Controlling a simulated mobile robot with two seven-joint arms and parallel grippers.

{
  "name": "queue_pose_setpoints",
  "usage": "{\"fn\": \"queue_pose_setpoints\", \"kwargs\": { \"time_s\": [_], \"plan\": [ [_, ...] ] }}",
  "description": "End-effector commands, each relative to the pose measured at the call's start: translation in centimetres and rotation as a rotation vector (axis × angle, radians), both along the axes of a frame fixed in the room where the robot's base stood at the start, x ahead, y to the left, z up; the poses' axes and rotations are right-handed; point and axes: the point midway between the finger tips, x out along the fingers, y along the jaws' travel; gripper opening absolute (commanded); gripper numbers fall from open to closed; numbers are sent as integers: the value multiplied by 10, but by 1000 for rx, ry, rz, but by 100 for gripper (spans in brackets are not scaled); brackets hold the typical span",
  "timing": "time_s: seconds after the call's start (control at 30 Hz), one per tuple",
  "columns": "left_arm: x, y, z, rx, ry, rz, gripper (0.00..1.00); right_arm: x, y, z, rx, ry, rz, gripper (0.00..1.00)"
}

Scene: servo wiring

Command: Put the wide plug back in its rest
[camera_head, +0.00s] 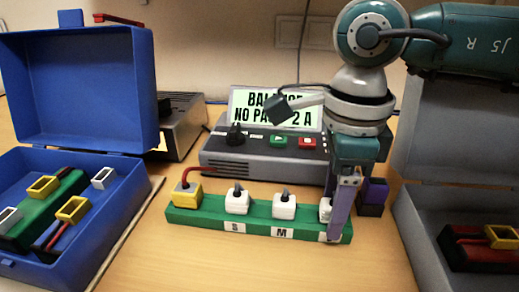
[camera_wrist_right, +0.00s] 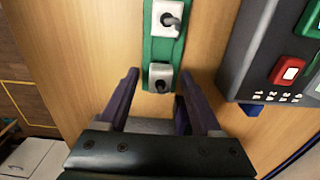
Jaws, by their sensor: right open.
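A green strip (camera_head: 260,224) lies on the table with several plugs standing in it. A yellow plug (camera_head: 187,194) with a red cable is at its left end. White plugs stand above the labels S (camera_head: 237,202) and M (camera_head: 284,206). Another white plug (camera_head: 325,209) is at the right end, partly hidden by my right gripper; it also shows in the right wrist view (camera_wrist_right: 160,78). I cannot tell for certain which is the wide plug. My right gripper (camera_head: 353,222) is open, its purple fingers on either side of the strip's right end, with nothing visibly clamped. My left gripper is out of view.
A grey meter (camera_head: 262,160) with a lit display and a red button stands behind the strip. An open blue case (camera_head: 100,215) is at the left, an open grey case (camera_head: 425,240) at the right. Bare table (camera_head: 200,260) lies in front of the strip.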

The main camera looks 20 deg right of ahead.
Motion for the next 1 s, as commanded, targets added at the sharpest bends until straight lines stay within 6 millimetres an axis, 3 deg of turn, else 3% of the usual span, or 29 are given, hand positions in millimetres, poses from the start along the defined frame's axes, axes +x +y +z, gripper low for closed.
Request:
{"fn": "queue_pose_setpoints", "kwargs": {
  "time_s": [0.17,0.4,0.6,1.0],
  "plan": [
    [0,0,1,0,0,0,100,1,0,16,2,-3,1,66],
    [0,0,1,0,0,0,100,1,0,65,1,-6,0,66],
    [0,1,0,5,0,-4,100,1,0,93,0,-2,0,66],
    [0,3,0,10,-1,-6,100,0,0,99,0,0,0,66]
  ]
}}
